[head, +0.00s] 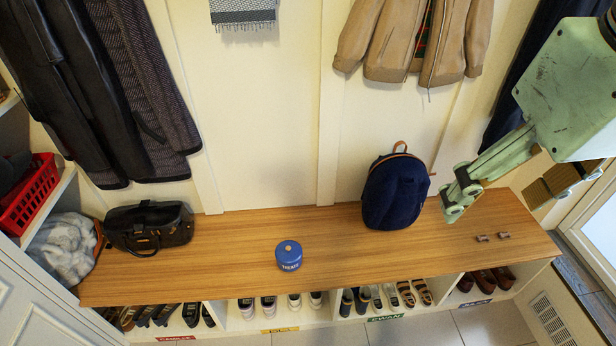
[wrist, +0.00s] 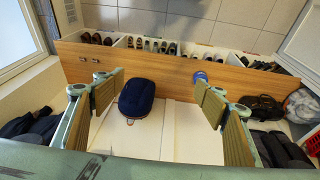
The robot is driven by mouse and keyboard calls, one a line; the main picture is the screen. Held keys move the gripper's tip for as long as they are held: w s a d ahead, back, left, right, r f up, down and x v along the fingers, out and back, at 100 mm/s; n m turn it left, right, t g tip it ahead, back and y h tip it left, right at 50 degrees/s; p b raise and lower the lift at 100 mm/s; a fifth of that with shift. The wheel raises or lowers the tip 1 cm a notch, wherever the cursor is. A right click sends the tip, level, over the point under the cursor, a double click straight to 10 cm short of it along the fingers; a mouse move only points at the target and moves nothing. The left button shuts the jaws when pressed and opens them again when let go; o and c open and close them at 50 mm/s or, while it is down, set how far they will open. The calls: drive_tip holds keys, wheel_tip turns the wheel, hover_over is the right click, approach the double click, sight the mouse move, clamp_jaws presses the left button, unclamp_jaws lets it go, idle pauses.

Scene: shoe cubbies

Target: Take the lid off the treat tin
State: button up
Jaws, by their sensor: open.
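The blue treat tin (head: 289,262) stands upright on the wooden bench, left of its middle, with white lettering on its side. Its blue lid (head: 288,247) is on top and has a small knob. In the wrist view the tin (wrist: 200,76) shows small, partly hidden behind the right finger. My gripper (head: 498,195) is open and empty, high at the right side, well apart from the tin. In the wrist view the fingers of my gripper (wrist: 157,85) are spread wide with nothing between them.
A navy backpack (head: 392,192) stands on the bench between the tin and my gripper. A black bag (head: 148,228) sits at the left end. Two small brown items (head: 492,237) lie at the right. The bench (head: 340,250) around the tin is clear. Coats hang above; shoes fill cubbies below.

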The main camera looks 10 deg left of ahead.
drive_tip(key=w+a+f+n+g+p, duration=0.1)
drive_tip(key=w+a+f+n, duration=0.25)
drive_tip(key=w, duration=0.45)
drive_tip(key=w+a+f+n, duration=0.25)
drive_tip(key=w+a, duration=0.25)
drive_tip(key=w, duration=0.3)
drive_tip(key=n+g+p, duration=0.2)
drive_tip(key=n+p, duration=0.1)
drive_tip(key=n, duration=1.4)
hover_over(288, 247)
wheel_tip(288, 247, down, 46)
drive_tip(key=shift+s+r, duration=0.1)
drive_tip(key=shift+r, duration=0.1)
drive_tip(key=shift+f, duration=0.1)
drive_tip(key=shift+f+b, duration=0.7)
drive_tip(key=shift+f, duration=3.45)
drive_tip(key=shift+f, duration=0.1)
